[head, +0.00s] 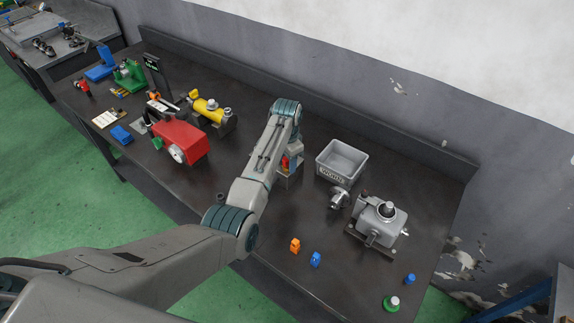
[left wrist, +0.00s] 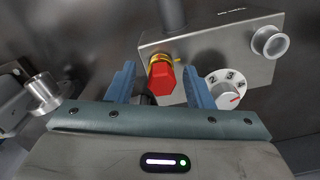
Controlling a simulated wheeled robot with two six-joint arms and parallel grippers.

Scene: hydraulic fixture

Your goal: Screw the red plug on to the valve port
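The red plug (left wrist: 162,76) has a hexagonal head and sits at a yellow collar on the face of a grey metal block (left wrist: 212,52). I cannot tell how far it is seated, and the port behind it is hidden. The block has a white numbered dial (left wrist: 225,88) and a silver round fitting (left wrist: 270,42). My left gripper (left wrist: 159,72) is open, with blue fingers on either side of the plug and gaps visible. In the head view, my left gripper (head: 290,160) points down at the block (head: 289,181), partly hiding the plug. My right gripper is not in view.
A grey bin (head: 342,160) stands right of the block, with a silver flange (head: 339,199) and a grey housing (head: 379,222) nearby. An orange piece (head: 295,246), blue piece (head: 315,259) and green cap (head: 391,304) lie along the front. A red machine (head: 180,143) stands left.

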